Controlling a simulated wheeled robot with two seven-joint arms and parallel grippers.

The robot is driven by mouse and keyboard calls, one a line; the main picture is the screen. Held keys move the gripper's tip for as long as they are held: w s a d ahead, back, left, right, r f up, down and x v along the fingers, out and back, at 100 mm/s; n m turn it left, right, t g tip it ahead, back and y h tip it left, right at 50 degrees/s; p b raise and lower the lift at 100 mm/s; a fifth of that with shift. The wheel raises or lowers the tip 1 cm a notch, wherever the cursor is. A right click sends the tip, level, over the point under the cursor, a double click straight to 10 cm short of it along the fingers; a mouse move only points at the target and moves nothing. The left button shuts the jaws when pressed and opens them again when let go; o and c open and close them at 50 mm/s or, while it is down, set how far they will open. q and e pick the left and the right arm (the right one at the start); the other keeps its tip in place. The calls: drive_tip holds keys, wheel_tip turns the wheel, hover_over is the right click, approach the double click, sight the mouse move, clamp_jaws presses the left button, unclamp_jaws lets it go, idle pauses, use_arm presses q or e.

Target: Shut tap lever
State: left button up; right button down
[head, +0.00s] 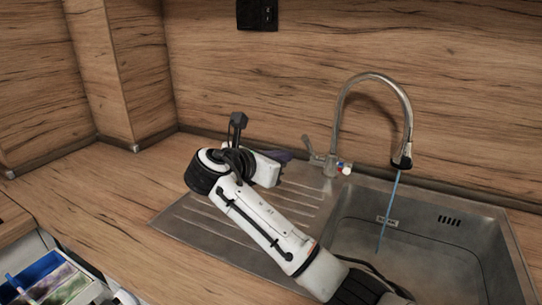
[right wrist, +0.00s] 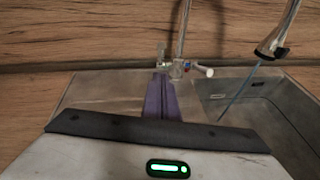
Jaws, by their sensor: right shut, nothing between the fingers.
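The silver tap (head: 374,78) has a tall curved neck and a dark spout over the sink. A thin blue stream of water (head: 388,212) runs from the spout into the basin. The tap lever (head: 310,148) sticks up and to the left from the tap's base; it also shows in the right wrist view (right wrist: 162,52). My right gripper (head: 284,155) has purple fingers, shut and empty, left of the lever and apart from it in the head view. In the right wrist view its fingers (right wrist: 160,94) point towards the tap base. My left gripper is not in view.
The steel sink (head: 502,228) has a ribbed drainer on the left, partly under my right arm. A side knob with red and blue marks (head: 345,169) is at the tap base. Wooden splashback stands close behind. An open drawer (head: 45,280) is at lower left.

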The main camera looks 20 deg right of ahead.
sight(305, 142)
drive_tip(key=w+d, duration=0.2)
drive_tip(key=d, duration=0.1)
drive_tip(key=w+d+r, duration=0.1)
drive_tip(key=d, duration=0.1)
drive_tip(key=shift+w+d, duration=0.25)
use_arm(q)
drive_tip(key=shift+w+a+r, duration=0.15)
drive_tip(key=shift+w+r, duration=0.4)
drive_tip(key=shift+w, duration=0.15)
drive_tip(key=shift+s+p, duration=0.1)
drive_tip(key=shift+p, duration=0.2)
